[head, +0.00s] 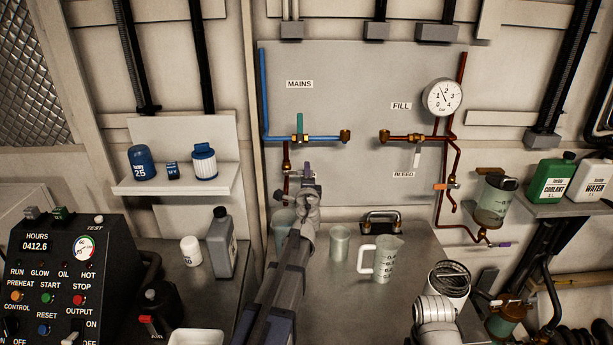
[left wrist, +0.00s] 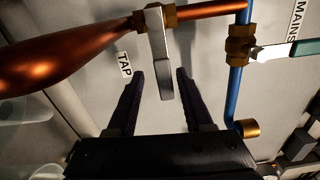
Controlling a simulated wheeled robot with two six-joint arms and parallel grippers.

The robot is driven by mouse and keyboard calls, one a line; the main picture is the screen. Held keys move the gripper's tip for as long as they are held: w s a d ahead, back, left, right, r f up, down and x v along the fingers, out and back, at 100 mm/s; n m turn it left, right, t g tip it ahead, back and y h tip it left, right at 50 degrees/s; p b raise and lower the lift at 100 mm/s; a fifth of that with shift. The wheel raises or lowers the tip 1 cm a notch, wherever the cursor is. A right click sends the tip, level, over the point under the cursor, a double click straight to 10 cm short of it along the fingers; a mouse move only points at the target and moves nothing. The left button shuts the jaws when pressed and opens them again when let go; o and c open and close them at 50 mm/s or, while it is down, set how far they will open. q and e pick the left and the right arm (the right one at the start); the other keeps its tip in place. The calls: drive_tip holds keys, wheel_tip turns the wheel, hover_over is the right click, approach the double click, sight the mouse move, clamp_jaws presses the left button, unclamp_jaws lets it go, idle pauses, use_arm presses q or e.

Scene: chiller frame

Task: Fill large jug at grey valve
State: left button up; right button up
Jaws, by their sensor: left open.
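A clear jug with a handle and measuring marks (head: 386,262) stands upright on the grey bench. A second vessel (head: 280,222) stands under the tap pipe, mostly hidden by my left arm; I cannot tell which is larger. My left gripper (head: 308,174) is up at the tap pipe, left of centre. In the left wrist view, the open fingers (left wrist: 160,74) straddle the grey valve lever (left wrist: 160,55), with visible gaps on both sides. The lever hangs from a brass valve on a copper pipe, near a TAP label.
A green-handled valve (head: 300,125) sits on the blue mains pipe just above my left gripper. The control box (head: 70,265) is at left.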

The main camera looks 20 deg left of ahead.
use_arm(q)
drive_tip(key=v, duration=0.8)
drive_tip(key=shift+w+a+r+n, duration=0.15)
drive_tip(key=shift+a+r+n, duration=0.1)
drive_tip(key=shift+n, duration=0.25)
drive_tip(key=shift+w, duration=0.1)
drive_tip(key=x, duration=0.7)
drive_tip(key=shift+w, duration=0.25)
drive_tip(key=shift+c, duration=0.2)
